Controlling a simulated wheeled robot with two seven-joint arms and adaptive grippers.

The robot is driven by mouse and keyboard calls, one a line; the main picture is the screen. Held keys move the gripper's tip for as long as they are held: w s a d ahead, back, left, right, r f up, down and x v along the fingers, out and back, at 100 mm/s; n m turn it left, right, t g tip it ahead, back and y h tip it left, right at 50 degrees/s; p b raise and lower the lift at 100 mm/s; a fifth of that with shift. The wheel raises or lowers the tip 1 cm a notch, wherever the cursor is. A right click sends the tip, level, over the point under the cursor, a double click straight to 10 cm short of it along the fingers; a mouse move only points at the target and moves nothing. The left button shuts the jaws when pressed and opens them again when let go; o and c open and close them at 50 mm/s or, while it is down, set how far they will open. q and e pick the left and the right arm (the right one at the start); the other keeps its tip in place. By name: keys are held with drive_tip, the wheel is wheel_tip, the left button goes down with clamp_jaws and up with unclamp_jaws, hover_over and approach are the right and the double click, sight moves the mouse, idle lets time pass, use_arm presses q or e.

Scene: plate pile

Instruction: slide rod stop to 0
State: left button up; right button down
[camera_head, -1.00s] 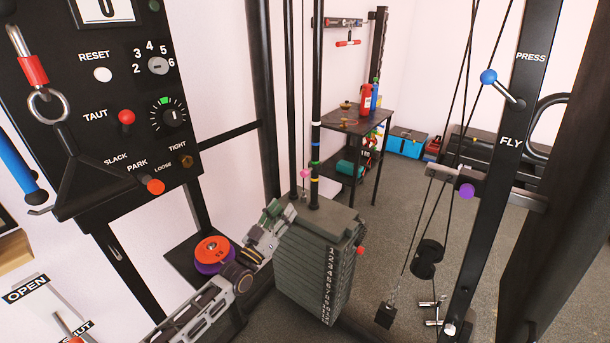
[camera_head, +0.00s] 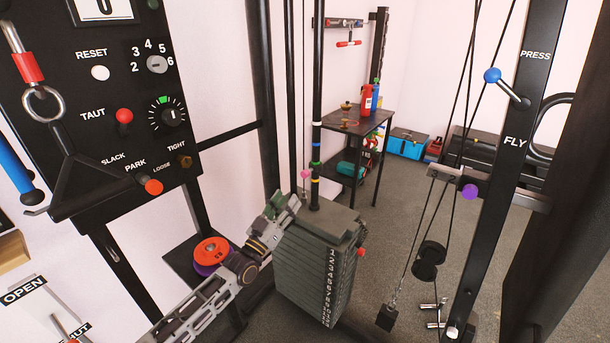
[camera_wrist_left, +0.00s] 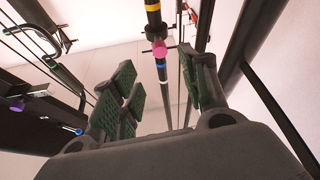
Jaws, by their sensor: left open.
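The rod stop, with a pink knob (camera_head: 306,174), sits on the black upright rod (camera_head: 316,80) between the green and yellow bands. In the left wrist view the pink knob (camera_wrist_left: 159,48) shows ahead, near a yellow band and a blue band. My left gripper (camera_head: 282,205) is open, just above the near-left top edge of the weight stack, lower and left of the knob. In the left wrist view its green-padded fingers (camera_wrist_left: 155,88) stand apart with the rod beyond the gap. Nothing is between them. I cannot see a 0 mark. My right gripper is not in view.
The grey weight stack (camera_head: 318,265) with a red pin knob stands under the rod. A black control panel (camera_head: 120,95) is at the left. Orange and purple discs (camera_head: 211,251) lie beside my left arm. Cables and a black upright (camera_head: 500,170) stand at the right.

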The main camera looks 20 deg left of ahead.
sight(303, 176)
use_arm(q)
drive_tip(key=shift+b+x, duration=0.3)
drive_tip(key=shift+x, duration=4.85)
drive_tip(key=shift+w+d+r+b, duration=0.1)
drive_tip(key=shift+w+b, duration=0.1)
drive_tip(key=shift+w, duration=0.15)
drive_tip(key=shift+w+d+r+b, duration=0.15)
drive_tip(key=shift+w, duration=0.15)
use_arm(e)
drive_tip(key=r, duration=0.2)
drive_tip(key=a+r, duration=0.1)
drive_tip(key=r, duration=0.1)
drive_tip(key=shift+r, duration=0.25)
use_arm(q)
drive_tip(key=shift+r, duration=0.1)
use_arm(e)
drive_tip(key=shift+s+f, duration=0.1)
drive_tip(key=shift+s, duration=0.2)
